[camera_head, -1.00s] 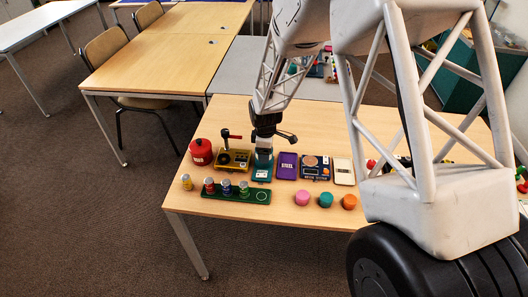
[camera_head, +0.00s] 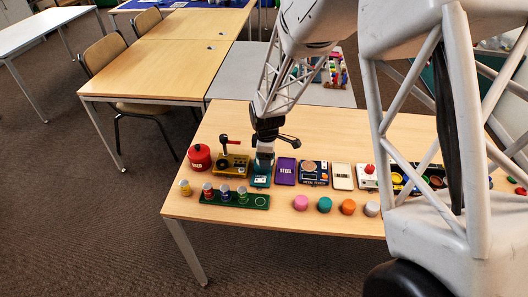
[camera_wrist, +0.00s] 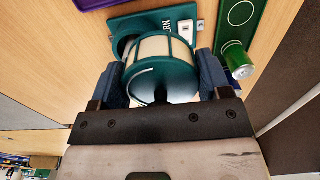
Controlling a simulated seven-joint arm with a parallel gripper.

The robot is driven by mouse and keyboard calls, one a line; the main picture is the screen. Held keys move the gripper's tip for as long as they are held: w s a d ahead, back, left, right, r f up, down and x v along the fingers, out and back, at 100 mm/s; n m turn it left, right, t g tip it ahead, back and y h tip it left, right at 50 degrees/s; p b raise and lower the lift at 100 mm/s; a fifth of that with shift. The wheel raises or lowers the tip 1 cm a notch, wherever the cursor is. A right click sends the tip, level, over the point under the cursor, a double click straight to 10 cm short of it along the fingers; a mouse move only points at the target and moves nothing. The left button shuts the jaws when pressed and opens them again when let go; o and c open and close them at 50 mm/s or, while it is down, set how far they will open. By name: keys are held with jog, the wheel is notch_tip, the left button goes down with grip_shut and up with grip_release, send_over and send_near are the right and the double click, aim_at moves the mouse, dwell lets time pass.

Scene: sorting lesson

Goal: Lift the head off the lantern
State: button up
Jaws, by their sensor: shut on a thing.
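The lantern has a flat teal base (camera_head: 260,182) with a white label, near the table's front left. Its head (camera_wrist: 165,52) is a cream drum with teal bands, seen large in the wrist view. My gripper (camera_head: 264,156) points down over the base. In the wrist view its two dark blue fingers (camera_wrist: 161,78) press the head from both sides. The base (camera_wrist: 145,20) shows behind the head, with part of a dark ring at its left. I cannot tell whether the head touches the base.
A green tray (camera_head: 210,197) with several small cans lies in front. A yellow device (camera_head: 235,163) with an upright lever and a red pot (camera_head: 199,157) stand left. A purple plate (camera_head: 286,171) is close on the right. Coloured knobs (camera_head: 325,204) line the front right.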

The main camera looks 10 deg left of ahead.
jog(key=s+d+r, duration=0.1)
jog(key=s+d, duration=0.3)
jog(key=s, duration=0.7)
jog(key=shift+s+d, duration=0.15)
jog(key=shift+d, duration=0.1)
dwell(0.4)
jog(key=s+d+f+m, duration=0.2)
jog(key=s+d+m, duration=0.1)
jog(key=s, duration=0.4)
jog(key=s+d+f+m, duration=0.2)
jog(key=s+d+m, duration=0.2)
jog(key=s+m, duration=0.2)
jog(key=shift+s+d, duration=0.2)
jog(key=shift+s, duration=0.8)
jog(key=shift+w+f, duration=0.1)
jog(key=shift+w, duration=0.05)
send_over(281, 204)
jog(key=shift+w+f, duration=0.1)
jog(key=shift+f, duration=0.65)
jog(key=shift+f, duration=0.1)
jog(key=shift+f, duration=1.65)
jog(key=shift+f, duration=0.15)
